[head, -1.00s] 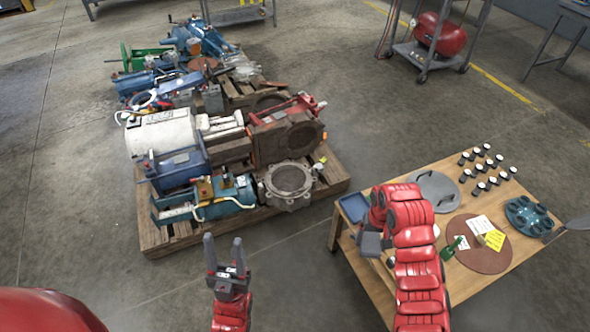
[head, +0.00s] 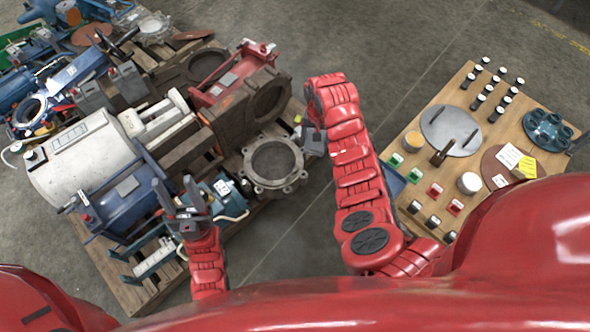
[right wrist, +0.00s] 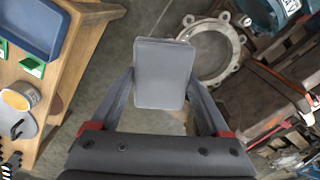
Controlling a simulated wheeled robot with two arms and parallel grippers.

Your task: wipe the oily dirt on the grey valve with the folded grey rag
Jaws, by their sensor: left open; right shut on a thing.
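The grey valve (head: 251,184), a round ring body with lugs around its rim, lies at the near right corner of the loaded pallet; it also shows in the right wrist view (right wrist: 238,52). I cannot make out the oily dirt on it. My right gripper (head: 311,128) is shut on the folded grey rag (right wrist: 163,75), a flat rounded block. The rag is just right of the valve in the head view and overlaps its edge in the wrist view; contact cannot be told. My left gripper (head: 175,186) is open and empty, in front of the blue and teal machines.
The wooden pallet (head: 112,283) carries a white cylinder (head: 85,165), a blue motor (head: 125,200) and a brown and red housing (head: 240,95) close to the valve. The wooden table (head: 415,190) stands right, with jars, a grey disc and a blue tray (right wrist: 28,25). Floor lies between.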

